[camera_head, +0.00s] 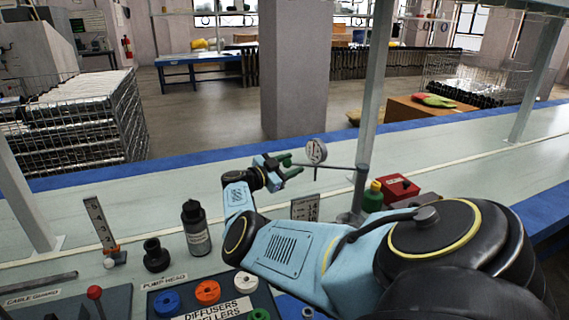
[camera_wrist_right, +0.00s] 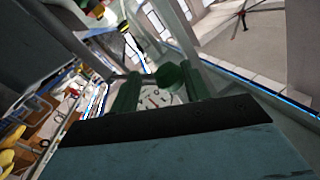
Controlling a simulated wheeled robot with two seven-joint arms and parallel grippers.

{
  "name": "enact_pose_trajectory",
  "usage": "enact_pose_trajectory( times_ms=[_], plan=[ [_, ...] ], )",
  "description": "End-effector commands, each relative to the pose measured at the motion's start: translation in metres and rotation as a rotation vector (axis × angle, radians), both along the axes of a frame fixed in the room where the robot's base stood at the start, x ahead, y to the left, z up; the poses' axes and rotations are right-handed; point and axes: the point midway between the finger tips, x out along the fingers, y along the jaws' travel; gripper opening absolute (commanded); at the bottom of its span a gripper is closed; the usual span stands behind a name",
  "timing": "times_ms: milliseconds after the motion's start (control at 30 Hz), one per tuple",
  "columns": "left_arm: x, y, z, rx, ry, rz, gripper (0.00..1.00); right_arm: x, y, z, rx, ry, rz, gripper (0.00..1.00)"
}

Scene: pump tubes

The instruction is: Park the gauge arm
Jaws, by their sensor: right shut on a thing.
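The gauge arm (camera_head: 340,166) is a thin dark rod reaching left from an upright post above the bench. A round white dial gauge (camera_head: 316,150) stands on it, and a short stem hangs below. My right gripper (camera_head: 288,168) is at the left end of the rod, its green fingers shut on the gauge arm. In the right wrist view a round green knob (camera_wrist_right: 172,77) sits between the fingers, with part of the dial (camera_wrist_right: 155,99) showing behind it. The fingers partly hide the grip. My left gripper is not in view.
A black bottle (camera_head: 196,228), a black fitting (camera_head: 156,254) and a small upright scale (camera_head: 99,222) stand left of my right arm. A green bottle (camera_head: 373,196) and red box (camera_head: 400,187) stand near the post. The bench behind the gauge is mostly clear.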

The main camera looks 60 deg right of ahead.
Motion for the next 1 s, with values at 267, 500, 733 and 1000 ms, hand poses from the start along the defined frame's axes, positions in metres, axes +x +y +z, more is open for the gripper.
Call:
enact_pose_trajectory(
  times_ms=[267, 500, 733, 1000],
  plan=[
    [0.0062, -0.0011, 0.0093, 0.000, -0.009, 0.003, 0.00, -0.0091, -0.0174, 0.0048, -0.009, -0.012, -0.008, 0.06],
    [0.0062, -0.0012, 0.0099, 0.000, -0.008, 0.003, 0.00, -0.0086, -0.0174, 0.0065, -0.011, -0.013, -0.008, 0.06],
    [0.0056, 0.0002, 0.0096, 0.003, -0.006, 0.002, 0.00, -0.0074, -0.0161, 0.0076, -0.014, -0.012, -0.006, 0.48],
    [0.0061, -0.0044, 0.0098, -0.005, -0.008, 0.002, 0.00, -0.0024, -0.0106, 0.0087, -0.015, -0.008, 0.001, 0.48]
  ],
)
